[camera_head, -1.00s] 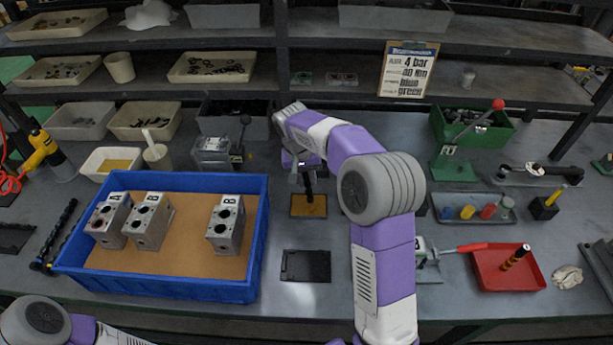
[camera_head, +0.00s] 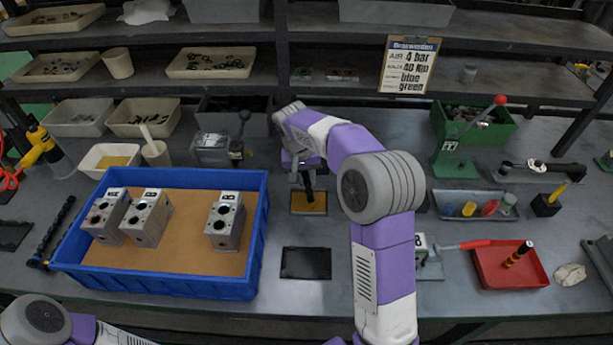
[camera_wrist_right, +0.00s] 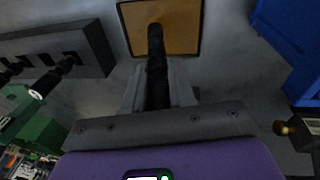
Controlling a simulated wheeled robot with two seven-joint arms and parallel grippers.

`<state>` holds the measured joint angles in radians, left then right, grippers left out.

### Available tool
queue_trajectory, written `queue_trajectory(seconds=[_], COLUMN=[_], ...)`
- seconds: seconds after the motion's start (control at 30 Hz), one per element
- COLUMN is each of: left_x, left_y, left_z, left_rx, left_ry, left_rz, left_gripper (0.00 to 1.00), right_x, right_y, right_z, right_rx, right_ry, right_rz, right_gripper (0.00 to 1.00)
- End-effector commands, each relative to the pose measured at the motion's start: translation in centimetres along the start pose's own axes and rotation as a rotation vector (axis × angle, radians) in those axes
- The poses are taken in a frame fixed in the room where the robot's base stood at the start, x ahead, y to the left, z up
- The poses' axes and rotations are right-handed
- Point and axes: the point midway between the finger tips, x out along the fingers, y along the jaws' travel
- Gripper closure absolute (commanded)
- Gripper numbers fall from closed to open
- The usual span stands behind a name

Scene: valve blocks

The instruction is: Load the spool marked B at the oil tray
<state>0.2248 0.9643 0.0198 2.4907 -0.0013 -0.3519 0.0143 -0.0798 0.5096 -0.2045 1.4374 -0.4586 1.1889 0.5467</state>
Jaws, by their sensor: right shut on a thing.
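My right gripper (camera_head: 303,170) is shut on a dark spool (camera_head: 309,186), which hangs roughly upright at the oil tray. The spool (camera_wrist_right: 157,65) also shows between the fingers in the right wrist view. The oil tray (camera_head: 311,212) is a small dark-rimmed square with an amber surface; it also shows in the wrist view (camera_wrist_right: 180,40). The spool's lower end is over the amber surface; I cannot tell whether it touches. No letter is readable on the spool. My left gripper is out of view; only part of its arm shows at bottom left.
A blue bin (camera_head: 160,286) holds valve blocks (camera_head: 225,222). A black mat (camera_head: 306,263) lies in front of the oil tray. Right of my arm are a red tray (camera_head: 490,277), a grey tray of coloured pieces (camera_head: 450,198) and a green press (camera_head: 453,170).

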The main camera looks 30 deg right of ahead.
Motion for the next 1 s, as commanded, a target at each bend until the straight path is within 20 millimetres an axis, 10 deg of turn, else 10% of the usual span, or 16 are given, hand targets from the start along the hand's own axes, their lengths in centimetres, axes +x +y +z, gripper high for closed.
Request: queue_trajectory(seconds=[1.0], left_x=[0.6], left_y=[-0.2], left_z=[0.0], left_rx=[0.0], left_ry=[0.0], left_rz=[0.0], left_gripper=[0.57], right_x=[1.1], right_y=[-0.2], right_z=[0.1], right_rx=[0.0], right_ry=[0.0], right_rz=[0.0], right_gripper=[1.0])
